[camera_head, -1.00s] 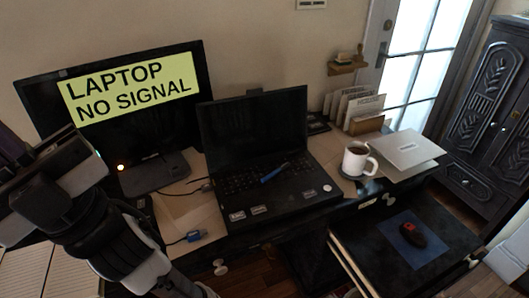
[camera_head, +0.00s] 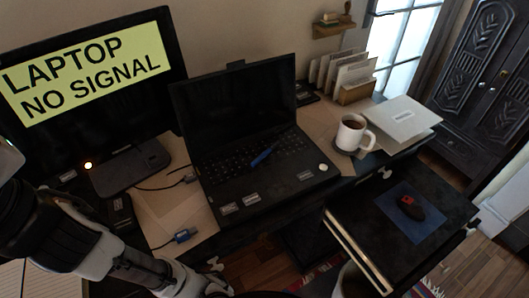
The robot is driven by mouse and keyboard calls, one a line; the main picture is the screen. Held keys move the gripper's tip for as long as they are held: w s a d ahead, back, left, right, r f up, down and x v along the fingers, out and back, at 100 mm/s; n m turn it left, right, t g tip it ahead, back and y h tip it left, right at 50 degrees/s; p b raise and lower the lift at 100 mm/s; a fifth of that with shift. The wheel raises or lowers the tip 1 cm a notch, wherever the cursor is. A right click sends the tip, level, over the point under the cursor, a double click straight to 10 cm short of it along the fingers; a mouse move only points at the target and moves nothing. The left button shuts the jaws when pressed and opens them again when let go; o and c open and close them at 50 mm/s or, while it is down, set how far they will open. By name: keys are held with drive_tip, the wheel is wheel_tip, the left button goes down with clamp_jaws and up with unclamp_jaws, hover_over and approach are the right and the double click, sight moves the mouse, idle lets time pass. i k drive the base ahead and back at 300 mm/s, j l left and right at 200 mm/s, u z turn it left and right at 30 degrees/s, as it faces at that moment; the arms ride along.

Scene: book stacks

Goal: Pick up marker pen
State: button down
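A blue marker pen (camera_head: 263,155) lies tilted across the keyboard of the open black laptop (camera_head: 246,110), near the middle of the desk. Parts of my own arm show at the lower left, apart from the pen. My gripper's fingertips do not show in the view.
A monitor (camera_head: 150,90) with a yellow "LAPTOP NO SIGNAL" panel stands left of the laptop. A white mug (camera_head: 351,134) with dark liquid, a file holder (camera_head: 357,94) and papers (camera_head: 396,121) are to the right. A mouse (camera_head: 411,206) lies on a blue pad at the lower right.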

sight(277, 143)
drive_tip(key=k+l+u, duration=0.1)
drive_tip(key=l+u, duration=0.3)
drive_tip(key=l, duration=0.9)
drive_tip(key=i+j, duration=0.4)
